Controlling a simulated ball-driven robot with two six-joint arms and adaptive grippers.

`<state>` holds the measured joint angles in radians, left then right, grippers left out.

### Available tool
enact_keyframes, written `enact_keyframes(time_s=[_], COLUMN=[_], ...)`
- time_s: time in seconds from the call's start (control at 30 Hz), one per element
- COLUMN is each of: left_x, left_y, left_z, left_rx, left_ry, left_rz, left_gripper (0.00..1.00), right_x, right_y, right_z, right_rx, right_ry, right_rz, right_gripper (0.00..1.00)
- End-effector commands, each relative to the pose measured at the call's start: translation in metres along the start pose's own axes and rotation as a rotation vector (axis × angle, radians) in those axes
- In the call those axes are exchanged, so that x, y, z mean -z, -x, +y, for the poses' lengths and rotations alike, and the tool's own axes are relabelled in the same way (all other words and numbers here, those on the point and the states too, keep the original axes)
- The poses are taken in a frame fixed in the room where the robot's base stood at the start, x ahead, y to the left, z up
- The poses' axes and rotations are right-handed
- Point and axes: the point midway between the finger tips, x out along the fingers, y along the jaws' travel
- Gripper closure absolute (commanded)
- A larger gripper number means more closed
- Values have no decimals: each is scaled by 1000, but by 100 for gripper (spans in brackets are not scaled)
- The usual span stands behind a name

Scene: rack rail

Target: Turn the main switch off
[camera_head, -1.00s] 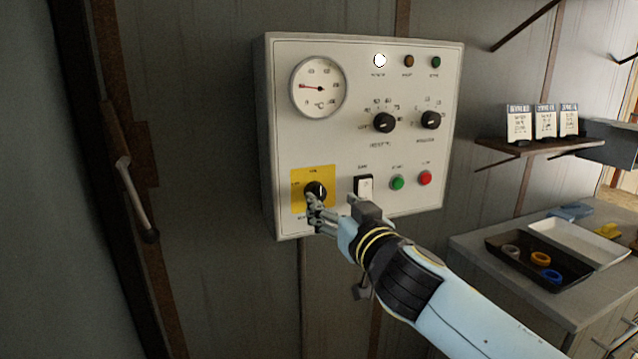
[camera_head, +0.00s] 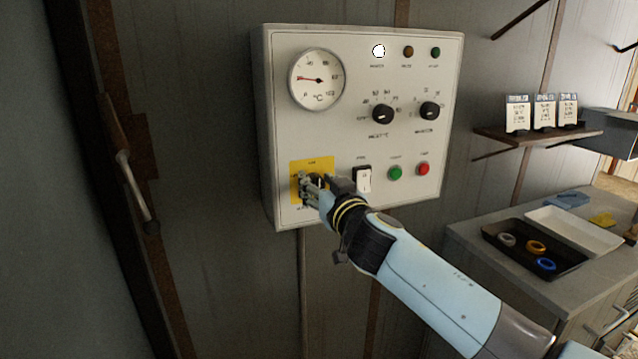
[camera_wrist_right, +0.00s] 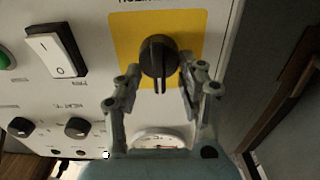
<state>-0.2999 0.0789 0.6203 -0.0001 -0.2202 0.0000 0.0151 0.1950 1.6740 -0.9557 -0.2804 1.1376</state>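The main switch is a black rotary knob (camera_wrist_right: 158,56) on a yellow plate (camera_wrist_right: 125,30), low on the left of a white control panel (camera_head: 340,140). The plate also shows in the head view (camera_head: 297,166). In the right wrist view, the two fingers of my right gripper (camera_wrist_right: 155,82) stand apart on either side of the knob. The right finger is close to the knob, and a gap shows on the left. In the head view my right gripper (camera_head: 318,185) covers most of the knob. My left gripper is not in view.
A black and white rocker switch (camera_head: 363,180), a green button (camera_head: 395,173) and a red button (camera_head: 423,168) sit right of my gripper. The panel also carries a gauge (camera_head: 317,79), selector knobs and a lit white lamp (camera_head: 378,51). A shelf (camera_head: 540,139) and bench stand at right.

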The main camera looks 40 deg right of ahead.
Motion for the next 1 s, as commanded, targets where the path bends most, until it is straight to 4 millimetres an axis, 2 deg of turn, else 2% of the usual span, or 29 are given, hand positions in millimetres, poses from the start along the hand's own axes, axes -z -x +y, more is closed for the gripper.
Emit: enact_keyframes(time_s=[0.03, 0.13, 0.17, 0.57, 1.0], left_x=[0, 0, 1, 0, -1], left_y=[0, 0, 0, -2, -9], left_z=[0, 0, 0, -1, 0], left_rx=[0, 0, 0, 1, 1], left_ry=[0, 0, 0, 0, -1], left_rz=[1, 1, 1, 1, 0], left_gripper=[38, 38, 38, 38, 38], right_x=[0, 0, 0, 0, -2], right_y=[0, 0, 0, 0, 0], right_z=[0, 0, 0, -1, -6], right_rx=[0, 0, 0, -1, 0], right_ry=[0, 0, 1, 89, 459], right_rz=[0, 0, 0, 0, -1], right_gripper=[78, 91, 93, 93, 93])
